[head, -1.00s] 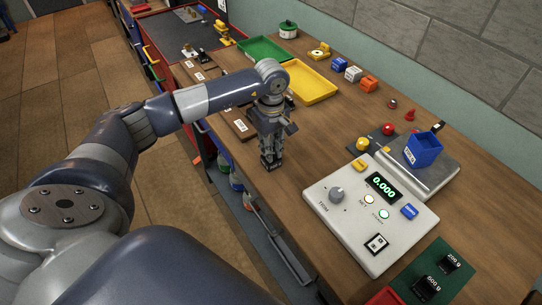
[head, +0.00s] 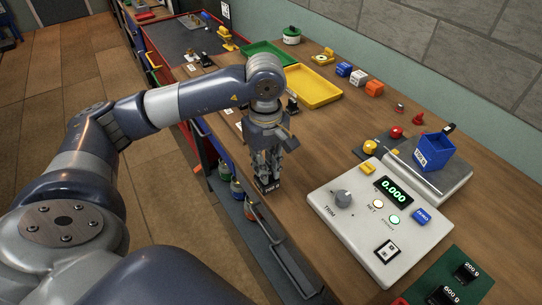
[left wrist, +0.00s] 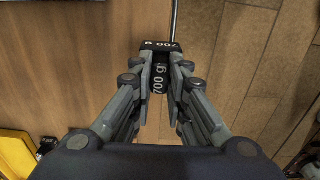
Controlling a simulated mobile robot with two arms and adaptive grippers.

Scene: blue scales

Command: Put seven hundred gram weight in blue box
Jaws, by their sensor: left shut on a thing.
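My left gripper (head: 265,170) is shut on a black weight (head: 267,186) near the front edge of the wooden table. The left wrist view shows the weight (left wrist: 162,47) between the fingertips, with "700 g" in white on it. The blue box (head: 433,155) is an open-topped container with a white label, on the scale's metal platform (head: 452,180) to the right, apart from the gripper. The scale's display (head: 394,191) reads 0.000. My right gripper is not in view.
A green board (head: 475,268) at the lower right holds 200 g (head: 466,271) and 600 g (head: 443,296) weights. Yellow (head: 313,88) and green (head: 268,53) trays are at the back.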

